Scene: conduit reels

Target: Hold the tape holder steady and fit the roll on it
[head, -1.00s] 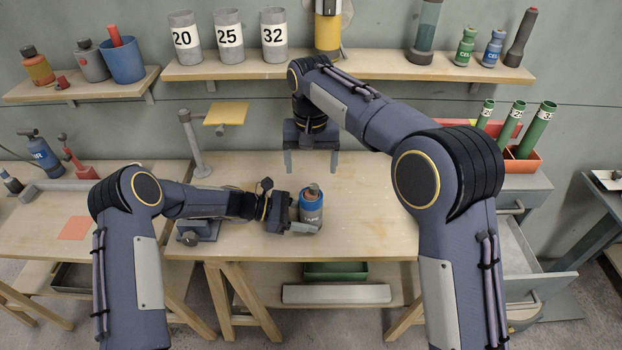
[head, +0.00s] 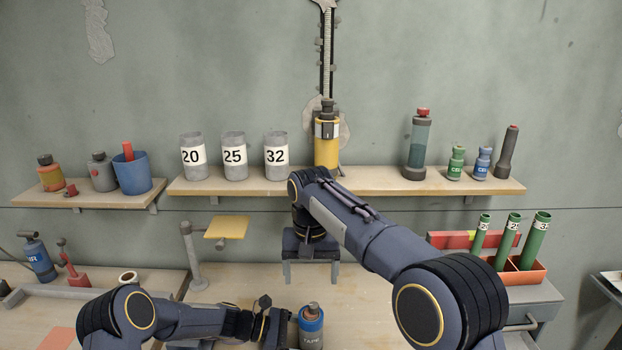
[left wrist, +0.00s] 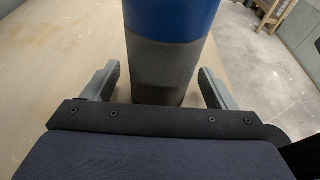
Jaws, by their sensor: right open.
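A grey canister with a blue band and lettering that reads like TAPE (head: 311,328) stands upright on the workbench, cut off by the lower edge of the head view. It also fills the middle of the left wrist view (left wrist: 165,70). My left gripper (left wrist: 157,88) is open, with one finger on each side of the canister and small gaps showing. My right gripper (head: 311,274) is open and empty, pointing down above the bench behind the canister. A small whitish ring with a brown centre (head: 128,278) shows behind my left arm; I cannot tell if it is the roll.
A grey post (head: 191,255) and a yellow plate (head: 227,227) stand at the bench's back left. An orange bin (head: 525,278) with green tubes is at right. The wall shelf (head: 380,181) holds numbered cups and bottles. The bench (head: 375,310) has free room right of the canister.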

